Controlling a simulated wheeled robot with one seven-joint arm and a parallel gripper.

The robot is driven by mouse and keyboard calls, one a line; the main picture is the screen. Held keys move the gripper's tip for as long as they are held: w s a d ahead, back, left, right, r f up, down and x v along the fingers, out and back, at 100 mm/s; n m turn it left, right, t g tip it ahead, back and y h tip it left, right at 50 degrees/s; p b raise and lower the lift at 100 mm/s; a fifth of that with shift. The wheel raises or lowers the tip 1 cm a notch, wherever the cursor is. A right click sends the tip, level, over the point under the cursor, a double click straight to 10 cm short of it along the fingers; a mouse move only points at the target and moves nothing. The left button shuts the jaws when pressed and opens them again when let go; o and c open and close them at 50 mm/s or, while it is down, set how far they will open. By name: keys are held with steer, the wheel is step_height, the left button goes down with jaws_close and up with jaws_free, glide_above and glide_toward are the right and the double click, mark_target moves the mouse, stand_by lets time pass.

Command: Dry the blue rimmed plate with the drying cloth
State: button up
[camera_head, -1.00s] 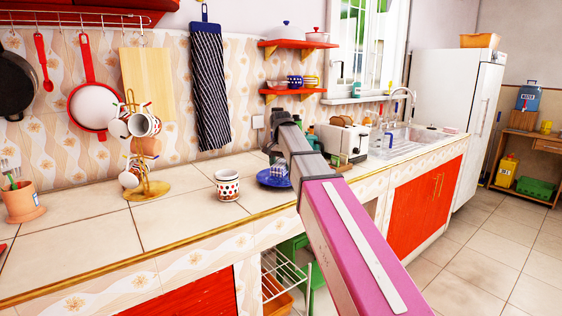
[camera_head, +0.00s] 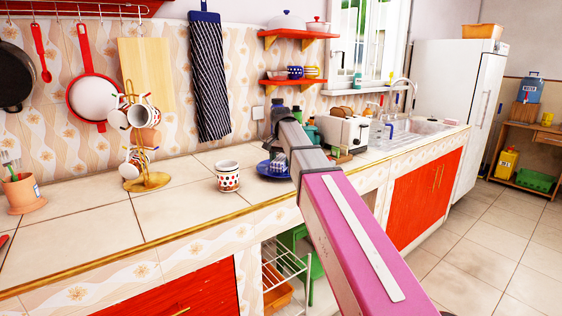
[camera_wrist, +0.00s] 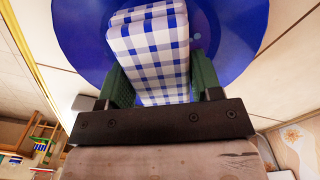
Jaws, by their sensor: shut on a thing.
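The blue rimmed plate (camera_head: 265,170) lies on the tiled counter, partly behind my arm in the head view. It fills the top of the wrist view (camera_wrist: 85,45) as a deep blue disc. The drying cloth (camera_wrist: 148,40) is a folded blue-and-white checked cloth. My gripper (camera_wrist: 160,82) is shut on it, with one green finger on each side. The cloth is over the plate's face and also shows in the head view (camera_head: 279,164). I cannot tell whether it presses on the plate. My fingers are mostly hidden in the head view.
A dotted mug (camera_head: 228,177) stands left of the plate. A mug tree (camera_head: 148,180) is farther left. A toaster (camera_head: 342,135) and dark bottles stand behind my arm. A dark striped cloth (camera_head: 209,80) hangs on the wall.

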steer(key=shift+f, duration=0.6)
stand_by(0.7)
steer(key=shift+a, duration=0.1)
steer(key=shift+w+a+r, duration=0.2)
steer(key=shift+w+a, duration=0.1)
steer(key=shift+a, duration=0.3)
steer(key=shift+s+d+f, duration=0.2)
steer(key=shift+s+d, duration=0.15)
steer(key=shift+d, duration=0.35)
steer(key=shift+s+d+r, duration=0.2)
steer(key=shift+s+d, duration=0.1)
steer(key=shift+d, duration=0.4)
steer(key=shift+w+a+f, duration=0.2)
steer(key=shift+w+a, duration=0.15)
steer(key=shift+a, duration=0.35)
steer(key=shift+a, duration=0.15)
